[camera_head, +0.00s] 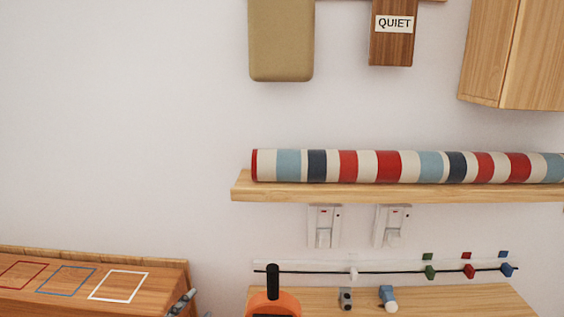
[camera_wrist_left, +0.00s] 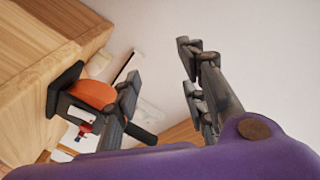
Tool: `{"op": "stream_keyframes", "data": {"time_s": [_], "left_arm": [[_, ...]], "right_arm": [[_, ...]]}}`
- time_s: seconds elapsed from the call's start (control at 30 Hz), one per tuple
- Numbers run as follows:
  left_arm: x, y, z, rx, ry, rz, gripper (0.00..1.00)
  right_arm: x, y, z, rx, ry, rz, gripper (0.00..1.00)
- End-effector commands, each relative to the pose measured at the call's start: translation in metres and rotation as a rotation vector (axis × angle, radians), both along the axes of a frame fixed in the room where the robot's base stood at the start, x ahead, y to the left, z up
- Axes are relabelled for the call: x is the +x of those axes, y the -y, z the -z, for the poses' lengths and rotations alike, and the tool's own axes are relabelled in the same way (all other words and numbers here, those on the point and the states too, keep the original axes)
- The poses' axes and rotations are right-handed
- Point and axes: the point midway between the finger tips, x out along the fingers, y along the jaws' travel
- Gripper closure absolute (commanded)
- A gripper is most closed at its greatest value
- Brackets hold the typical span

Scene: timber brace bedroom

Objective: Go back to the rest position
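My left gripper (camera_head: 182,302) shows only as a small dark grey tip at the bottom of the head view, beside the right end of the wooden ledge. In the left wrist view my left gripper (camera_wrist_left: 162,85) has its two dark fingers spread wide apart, with nothing between them but pale wall. A purple part of my own arm fills the bottom of that view. My right gripper is in neither view.
An orange object with a black handle (camera_head: 285,302) stands by a wooden surface (camera_head: 450,298); an orange and black object (camera_wrist_left: 95,95) shows beside the left finger. A wooden ledge with coloured squares (camera_head: 150,275) is left. A shelf (camera_head: 400,193) holds a striped roll (camera_head: 388,166).

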Motion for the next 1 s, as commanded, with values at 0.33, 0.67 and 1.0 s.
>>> {"op": "stream_keyframes", "data": {"time_s": [0.33, 0.67, 1.0], "left_arm": [[-0.172, -0.010, 0.202, -0.360, -0.599, -0.312, 0.61], [-0.314, 0.006, 0.262, -0.522, -0.824, -0.502, 0.61], [-0.314, 0.006, 0.262, -0.522, -0.824, -0.502, 0.61]], "right_arm": [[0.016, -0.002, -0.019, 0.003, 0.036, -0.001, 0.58], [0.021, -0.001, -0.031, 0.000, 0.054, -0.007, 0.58], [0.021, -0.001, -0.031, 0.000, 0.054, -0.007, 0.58]]}}
